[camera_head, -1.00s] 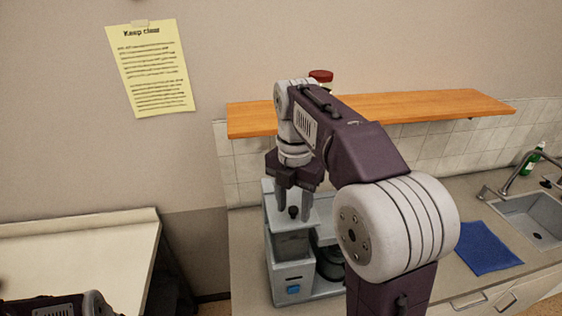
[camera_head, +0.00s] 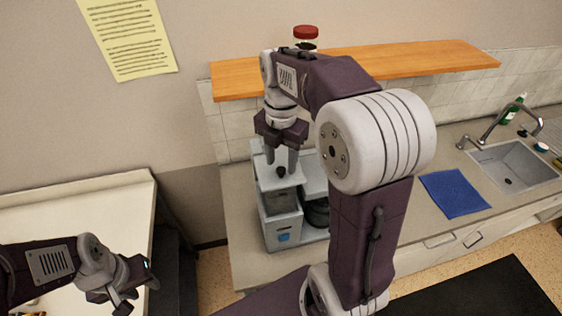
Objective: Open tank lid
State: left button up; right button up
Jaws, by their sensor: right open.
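A grey coffee machine stands on the counter, and its tank (camera_head: 279,201) is at its left. The tank lid (camera_head: 288,183) is a flat light-grey panel with a small dark knob (camera_head: 281,171); it lies closed on top. My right gripper (camera_head: 281,168) points down at the knob, its fingers open on either side of it. I cannot tell whether they touch the knob. My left gripper (camera_head: 139,292) is at the lower left over the white table's edge, fingers apart and empty, far from the machine.
An orange shelf (camera_head: 400,65) holding a red-lidded jar (camera_head: 306,37) is on the wall behind my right arm. A blue cloth (camera_head: 453,193) and a sink (camera_head: 512,166) are to the right. A white table (camera_head: 70,220) is at left.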

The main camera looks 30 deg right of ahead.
jog(key=shift+s+a+f, duration=0.2)
jog(key=shift+s+f, duration=0.15)
jog(key=shift+f, duration=0.35)
jog(key=shift+w+d+f, duration=0.15)
jog(key=shift+w+f, duration=0.1)
jog(key=shift+w, duration=0.1)
grip_shut()
jog(key=shift+r, duration=0.15)
dwell(0.5)
